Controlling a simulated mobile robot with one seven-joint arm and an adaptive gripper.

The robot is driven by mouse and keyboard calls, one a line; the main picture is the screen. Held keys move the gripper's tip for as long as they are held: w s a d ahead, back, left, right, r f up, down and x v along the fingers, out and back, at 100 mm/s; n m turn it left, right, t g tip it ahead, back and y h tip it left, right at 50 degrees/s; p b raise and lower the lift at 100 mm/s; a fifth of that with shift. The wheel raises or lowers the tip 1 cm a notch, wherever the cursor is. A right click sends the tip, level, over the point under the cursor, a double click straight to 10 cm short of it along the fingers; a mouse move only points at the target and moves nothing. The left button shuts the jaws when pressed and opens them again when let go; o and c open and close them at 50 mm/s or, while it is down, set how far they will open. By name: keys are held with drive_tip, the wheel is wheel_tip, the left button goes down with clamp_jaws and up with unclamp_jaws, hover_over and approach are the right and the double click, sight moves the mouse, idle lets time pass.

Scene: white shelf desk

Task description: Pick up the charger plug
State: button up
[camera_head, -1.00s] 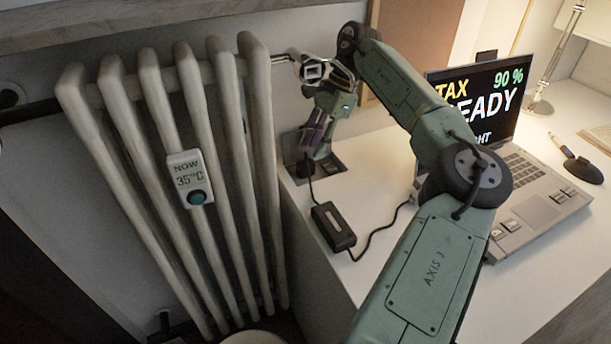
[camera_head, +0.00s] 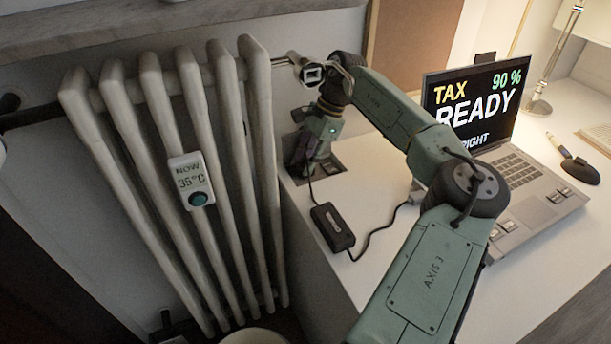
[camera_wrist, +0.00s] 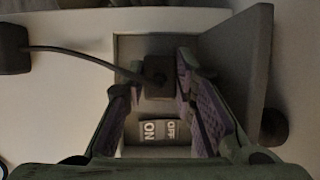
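The charger plug (camera_wrist: 160,78) is a small dark block with a cable from its left side. It sits in a recessed grey socket box in the desk, above an ON/OFF switch (camera_wrist: 158,131) in the wrist view. My gripper (camera_wrist: 158,88) is open, with its purple-padded fingers on either side of the plug. The right fingertip looks very close to the plug; I cannot tell if it touches. In the head view my gripper (camera_head: 300,163) is low over the socket box and hides the plug.
The black power adapter (camera_head: 332,227) lies on the white desk (camera_head: 375,275), its cables running to the plug and the laptop (camera_head: 530,190). A raised grey lid (camera_wrist: 250,65) stands right of the recess. A radiator (camera_head: 185,180) is left of the desk.

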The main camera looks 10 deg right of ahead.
sight(306, 162)
clamp_jaws()
drive_tip(key=shift+r, duration=0.15)
drive_tip(key=shift+r, duration=0.7)
wheel_tip(306, 162, up, 5)
drive_tip(key=shift+r+b, duration=0.2)
drive_tip(key=shift+b, duration=0.45)
drive_tip(key=s+d+b, duration=0.1)
drive_tip(key=s+d, duration=0.2)
drive_tip(key=s, duration=0.1)
drive_tip(key=s+d+b, duration=0.1)
drive_tip(key=s+d, duration=0.3)
drive_tip(key=s, duration=0.1)
drive_tip(key=s+d+b, duration=0.1)
drive_tip(key=s+d, duration=0.3)
drive_tip(key=s, duration=0.1)
drive_tip(key=shift+d+b, duration=0.2)
drive_tip(key=shift+b, duration=0.2)
